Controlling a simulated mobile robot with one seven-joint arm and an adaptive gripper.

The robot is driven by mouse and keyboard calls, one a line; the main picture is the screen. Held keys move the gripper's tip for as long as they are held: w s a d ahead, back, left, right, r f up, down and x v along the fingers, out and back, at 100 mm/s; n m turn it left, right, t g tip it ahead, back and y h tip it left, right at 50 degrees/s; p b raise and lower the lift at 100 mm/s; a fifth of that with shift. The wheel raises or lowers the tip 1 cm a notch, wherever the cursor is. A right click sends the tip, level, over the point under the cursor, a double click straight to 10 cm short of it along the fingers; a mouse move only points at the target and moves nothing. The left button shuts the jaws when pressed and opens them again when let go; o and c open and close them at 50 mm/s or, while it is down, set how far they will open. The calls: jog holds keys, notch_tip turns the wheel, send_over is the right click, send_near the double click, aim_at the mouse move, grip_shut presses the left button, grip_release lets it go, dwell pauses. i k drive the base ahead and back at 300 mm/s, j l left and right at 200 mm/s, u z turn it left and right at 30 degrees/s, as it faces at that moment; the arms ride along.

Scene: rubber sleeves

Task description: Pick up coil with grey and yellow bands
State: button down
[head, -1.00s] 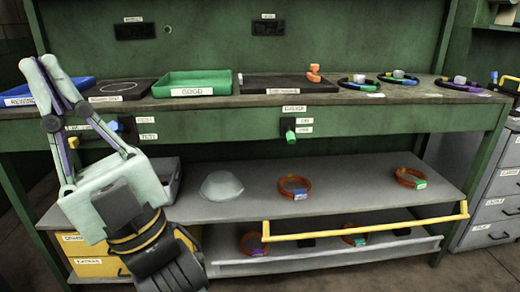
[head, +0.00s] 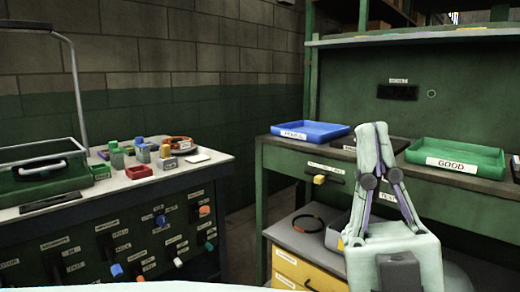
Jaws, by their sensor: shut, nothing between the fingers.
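I cannot make out a coil with grey and yellow bands for certain. An orange coil (head: 181,140) lies at the back right of the left bench; its bands are too small to read. A dark coil with some orange (head: 309,222) lies on the lower shelf at the right; no grey or yellow bands can be told on it. My gripper (head: 370,127) points up in front of the green bench, fingertips together and empty, apart from both coils.
The green bench holds a blue tray (head: 309,131) and a green tray labelled GOOD (head: 456,158). A floor gap separates the benches.

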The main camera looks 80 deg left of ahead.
aim_at(187, 143)
jog(key=u, duration=3)
jog(key=i+l+u, duration=1)
jog(key=l, duration=0.15)
jog(key=i, duration=0.85)
jog(key=j+u, duration=0.05)
jog(key=j, duration=0.05)
